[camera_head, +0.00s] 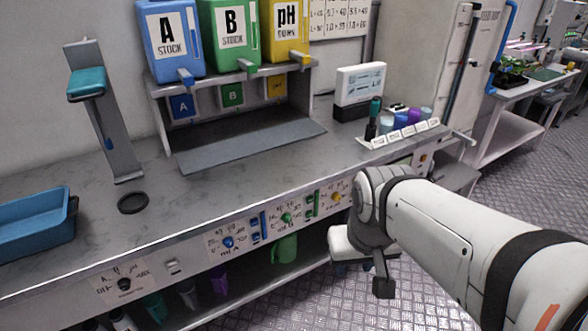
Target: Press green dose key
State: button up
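The front panel below the bench top carries colored controls. A round green knob (287,218) sits in the middle of the panel, with an upright green bar-shaped control (310,205) to its right. I cannot tell which of these is the dose key. A blue knob (228,242) and blue bar (263,224) are to the left, and a yellow knob (336,196) is to the right. My gripper (384,284) hangs in front of the bench, right of and below the green controls, apart from the panel. Its fingers are not clearly visible.
A green jug (285,247) is below the panel, above a lower shelf holding several containers. On the bench stand a blue tray (37,225), a black ring (133,203) and a stand (107,130). Stock tanks (171,36) stand behind. The floor (320,300) in front is open.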

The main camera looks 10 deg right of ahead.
grip_shut()
dwell(1.4)
